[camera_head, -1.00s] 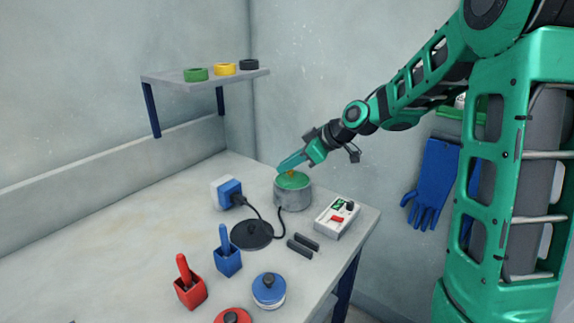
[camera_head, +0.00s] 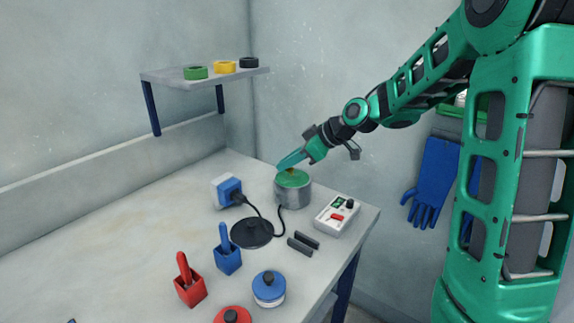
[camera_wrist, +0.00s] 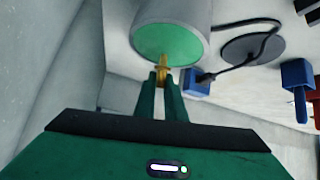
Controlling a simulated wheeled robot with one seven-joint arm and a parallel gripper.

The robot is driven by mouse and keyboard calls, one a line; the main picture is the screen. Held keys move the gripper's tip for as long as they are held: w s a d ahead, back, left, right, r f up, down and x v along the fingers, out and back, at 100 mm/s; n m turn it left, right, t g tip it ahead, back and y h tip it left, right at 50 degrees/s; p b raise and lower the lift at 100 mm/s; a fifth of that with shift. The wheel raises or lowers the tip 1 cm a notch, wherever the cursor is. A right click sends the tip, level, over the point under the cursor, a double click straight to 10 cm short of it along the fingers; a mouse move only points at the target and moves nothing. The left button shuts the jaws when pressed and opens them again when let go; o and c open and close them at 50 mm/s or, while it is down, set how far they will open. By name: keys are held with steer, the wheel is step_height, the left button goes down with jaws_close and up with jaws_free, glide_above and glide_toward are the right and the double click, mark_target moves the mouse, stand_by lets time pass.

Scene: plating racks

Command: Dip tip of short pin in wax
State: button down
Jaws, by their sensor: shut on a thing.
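A round grey metal pot (camera_head: 292,194) stands at the far right of the bench, filled with green wax (camera_head: 294,180). My gripper (camera_head: 290,161) is just above the pot, its fingers tilted down to the left. It is shut on a short brass pin (camera_wrist: 162,66), which shows between the fingertips in the wrist view. In that view the pin's end overlaps the near edge of the green wax (camera_wrist: 165,43). In the head view only a small bit of the pin shows under the fingers. I cannot tell whether its tip touches the wax.
A control box (camera_head: 337,214) is right of the pot, with dark bars (camera_head: 303,241) in front. Red (camera_head: 190,286) and blue (camera_head: 228,259) holders and a blue-lidded jar (camera_head: 268,288) stand nearer.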

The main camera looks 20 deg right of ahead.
steer(key=shift+r, duration=3.25)
